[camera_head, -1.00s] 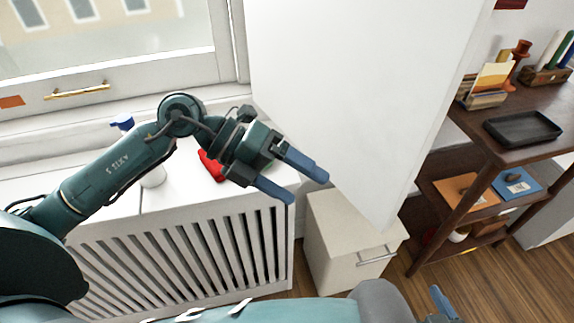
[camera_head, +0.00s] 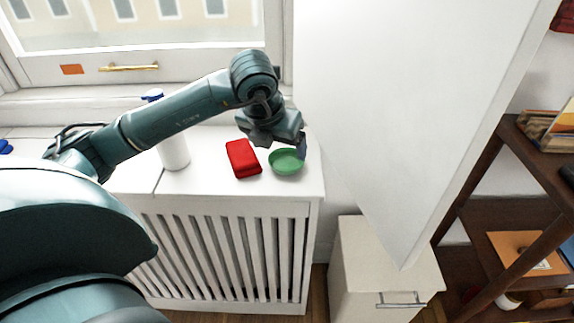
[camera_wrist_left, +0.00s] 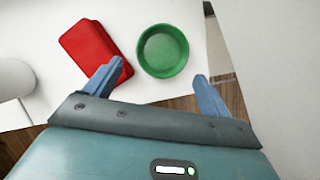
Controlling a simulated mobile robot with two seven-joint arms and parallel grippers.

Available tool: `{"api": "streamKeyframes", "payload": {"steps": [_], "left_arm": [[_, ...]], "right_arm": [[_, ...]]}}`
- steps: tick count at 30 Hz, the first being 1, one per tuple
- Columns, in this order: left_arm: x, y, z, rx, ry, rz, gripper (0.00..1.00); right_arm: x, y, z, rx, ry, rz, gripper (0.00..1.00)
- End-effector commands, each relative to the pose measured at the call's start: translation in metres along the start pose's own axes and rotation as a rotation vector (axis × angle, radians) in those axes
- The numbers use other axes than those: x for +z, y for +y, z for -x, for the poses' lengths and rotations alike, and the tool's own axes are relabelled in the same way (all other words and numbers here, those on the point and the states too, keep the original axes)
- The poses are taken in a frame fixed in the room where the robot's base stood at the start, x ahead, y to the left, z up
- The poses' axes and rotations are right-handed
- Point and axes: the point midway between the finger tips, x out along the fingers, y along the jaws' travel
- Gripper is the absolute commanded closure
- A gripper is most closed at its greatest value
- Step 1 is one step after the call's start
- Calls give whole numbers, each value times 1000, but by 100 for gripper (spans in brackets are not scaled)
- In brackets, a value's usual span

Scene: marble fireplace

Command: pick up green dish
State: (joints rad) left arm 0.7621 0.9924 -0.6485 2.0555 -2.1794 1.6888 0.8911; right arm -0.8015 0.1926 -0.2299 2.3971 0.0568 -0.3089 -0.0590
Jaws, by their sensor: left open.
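The green dish (camera_head: 287,162) is a small round bowl on the white radiator cover (camera_head: 215,190), near its right end. In the left wrist view the dish (camera_wrist_left: 163,51) lies ahead of my left gripper (camera_wrist_left: 157,84), roughly between the lines of its two blue fingers. The fingers are spread apart with nothing between them. In the head view my left gripper (camera_head: 278,143) is above the dish and partly covers its far side. Whether a finger touches the dish cannot be told. My right gripper is not in view.
A red box-like object (camera_head: 243,158) lies just left of the dish. A white bottle (camera_head: 174,150) with a blue top stands further left. A white wall (camera_head: 400,100) rises to the right. A cream cabinet (camera_head: 383,265) and dark shelf (camera_head: 475,215) stand beyond.

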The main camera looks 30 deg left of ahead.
Motion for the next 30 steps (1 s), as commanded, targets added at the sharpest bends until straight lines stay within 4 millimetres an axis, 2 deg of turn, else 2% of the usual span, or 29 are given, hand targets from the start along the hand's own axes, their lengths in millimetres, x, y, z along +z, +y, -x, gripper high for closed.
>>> {"api": "streamKeyframes", "payload": {"steps": [5, 15, 24, 30], "left_arm": [[0, 0, -12, 0, 0, -1, 17], [6, -3, -57, -1, 2, 0, 17], [7, -3, -60, -1, 0, -1, 18], [7, -3, -60, -1, 0, -1, 34]], "right_arm": [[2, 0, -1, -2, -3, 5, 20], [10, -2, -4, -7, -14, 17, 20], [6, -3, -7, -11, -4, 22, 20], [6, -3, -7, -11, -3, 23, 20]]}}
